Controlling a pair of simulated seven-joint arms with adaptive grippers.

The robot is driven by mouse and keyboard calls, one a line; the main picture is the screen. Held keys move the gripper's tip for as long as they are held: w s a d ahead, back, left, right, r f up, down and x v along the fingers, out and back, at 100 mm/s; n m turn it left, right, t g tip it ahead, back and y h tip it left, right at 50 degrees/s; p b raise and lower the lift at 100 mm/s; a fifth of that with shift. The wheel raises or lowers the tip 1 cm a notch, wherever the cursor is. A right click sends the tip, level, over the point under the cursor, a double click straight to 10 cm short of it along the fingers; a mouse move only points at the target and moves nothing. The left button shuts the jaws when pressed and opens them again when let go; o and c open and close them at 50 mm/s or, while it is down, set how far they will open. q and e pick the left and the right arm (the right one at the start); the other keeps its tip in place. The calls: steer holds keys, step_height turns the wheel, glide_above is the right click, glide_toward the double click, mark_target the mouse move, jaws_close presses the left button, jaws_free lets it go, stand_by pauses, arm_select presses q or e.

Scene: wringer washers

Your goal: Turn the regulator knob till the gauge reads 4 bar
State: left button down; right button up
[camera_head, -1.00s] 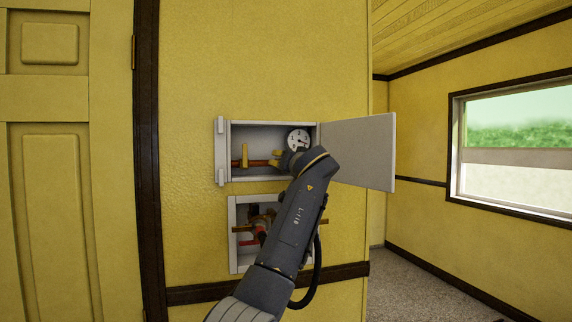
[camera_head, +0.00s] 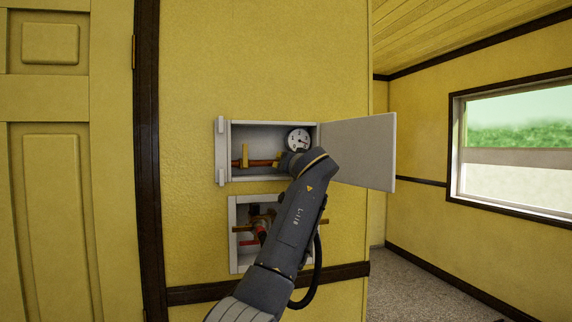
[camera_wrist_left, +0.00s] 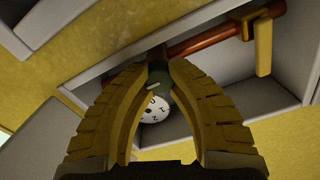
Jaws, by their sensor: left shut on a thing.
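The pressure gauge (camera_head: 298,139) has a white round face and sits at the right of the open upper wall box. It also shows between my fingers in the wrist view (camera_wrist_left: 154,109). Its needle and reading are too small to make out. The regulator knob (camera_wrist_left: 158,80) is a dark green piece by the copper pipe. My left gripper (camera_wrist_left: 160,70) is shut on it, with a yellow finger on either side. In the head view my forearm and wrist hide the knob and most of the gripper. My right gripper is out of view.
The upper box (camera_head: 226,150) has its door (camera_head: 362,150) swung open to the right. A yellow valve handle (camera_head: 245,156) stands on the copper pipe (camera_wrist_left: 215,38). A lower open box (camera_head: 233,240) holds more pipework, partly behind my arm. A window (camera_head: 515,155) is far right.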

arm_select(q)
steer(key=shift+s+d+r, duration=0.1)
steer(key=shift+r, duration=0.2)
steer(key=shift+r+m, duration=0.15)
steer(key=shift+m, duration=0.55)
steer(key=c, duration=1.4)
jaws_free()
steer(key=shift+s+d, duration=0.1)
steer(key=shift+d, duration=0.1)
steer(key=shift+o, duration=1.5)
steer(key=shift+a+f, duration=0.15)
steer(key=shift+f, duration=0.05)
steer(key=shift+n, duration=0.3)
